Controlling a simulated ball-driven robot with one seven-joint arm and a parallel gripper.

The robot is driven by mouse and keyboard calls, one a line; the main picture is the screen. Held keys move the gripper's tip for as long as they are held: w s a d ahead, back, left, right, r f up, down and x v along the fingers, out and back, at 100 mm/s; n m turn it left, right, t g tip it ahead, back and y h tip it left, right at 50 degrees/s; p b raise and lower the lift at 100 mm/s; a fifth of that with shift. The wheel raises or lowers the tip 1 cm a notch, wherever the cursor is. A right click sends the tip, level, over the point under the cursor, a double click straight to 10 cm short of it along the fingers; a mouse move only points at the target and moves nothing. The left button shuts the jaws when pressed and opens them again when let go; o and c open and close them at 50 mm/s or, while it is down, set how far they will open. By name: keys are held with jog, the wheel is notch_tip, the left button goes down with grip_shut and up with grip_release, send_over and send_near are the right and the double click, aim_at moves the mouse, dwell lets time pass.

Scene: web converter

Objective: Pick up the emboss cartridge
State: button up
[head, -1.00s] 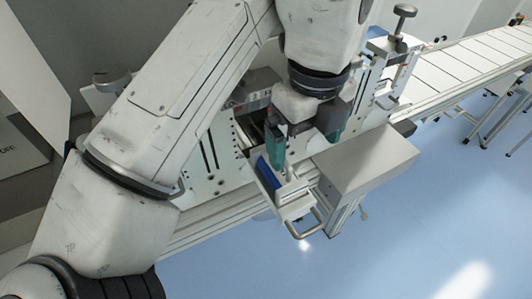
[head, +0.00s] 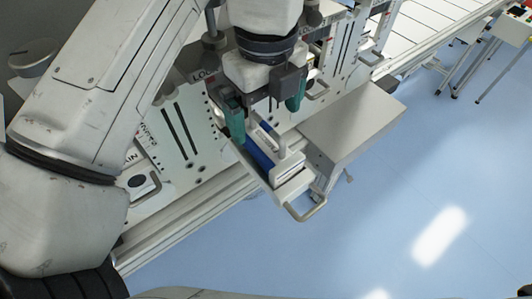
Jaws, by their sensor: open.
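The emboss cartridge appears to be the white block with a raised handle (head: 279,143), though I see no label naming it. It sits with a blue part (head: 258,152) in a pulled-out drawer (head: 289,190) on the machine's front. My gripper (head: 268,122) is above the drawer, pointing down. Its two green-tipped fingers are spread wide, one at the left and one at the right of the handle. Nothing is held between them. The left finger overlaps the drawer's back edge in the picture, and I cannot tell whether it touches.
A grey box (head: 352,122) juts out just right of the drawer. The drawer's metal pull (head: 306,209) sticks out at the front. Slotted machine panels (head: 181,130) stand behind. A conveyor (head: 440,30) runs to the upper right. The blue floor in front is clear.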

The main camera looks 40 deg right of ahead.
aim_at(266, 125)
jog(key=shift+f+b, duration=2.4)
jog(key=shift+f, duration=0.2)
jog(key=c, duration=1.5)
